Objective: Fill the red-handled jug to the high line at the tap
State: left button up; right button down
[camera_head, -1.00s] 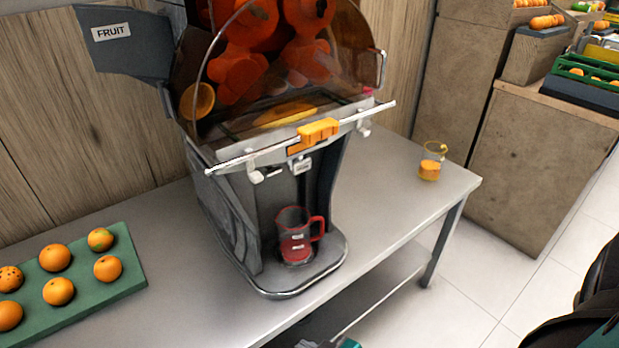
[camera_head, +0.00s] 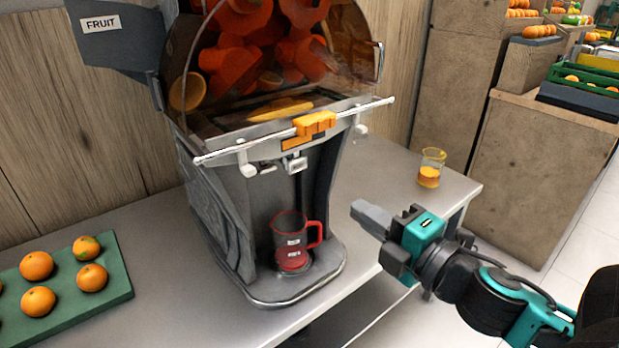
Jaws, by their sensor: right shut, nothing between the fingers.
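The red-handled jug (camera_head: 290,240) stands upright on the juicer's base, in the bay under the tap (camera_head: 297,164). It is clear, with red in its lower part and small pale labels on its side. I cannot read its fill line. The juicer (camera_head: 225,220) has an orange lever block (camera_head: 314,123) on a bar across its front. My right gripper (camera_head: 368,215) is shut and empty, to the right of the jug and apart from it, in front of the juicer. My left gripper is out of view.
A second jug (camera_head: 430,168) with orange juice stands near the table's right end. A green tray (camera_head: 120,290) with several oranges lies at left. The steel table (camera_head: 190,270) is clear between tray and juicer. Crates of oranges (camera_head: 580,92) stand at far right.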

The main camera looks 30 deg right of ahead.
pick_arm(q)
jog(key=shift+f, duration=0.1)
pick_arm(e)
jog(key=shift+w, duration=0.1)
jog(key=b, duration=0.1)
send_near(299, 170)
jog(key=w, duration=0.4)
jog(key=shift+w+a+r, duration=0.25)
jog(key=shift+w+r, duration=0.05)
jog(key=shift+w, duration=0.05)
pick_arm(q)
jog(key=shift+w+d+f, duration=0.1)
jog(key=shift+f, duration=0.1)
pick_arm(e)
jog(key=shift+w+a, duration=0.1)
jog(key=shift+w, duration=0.95)
jog(key=shift+f, duration=0.1)
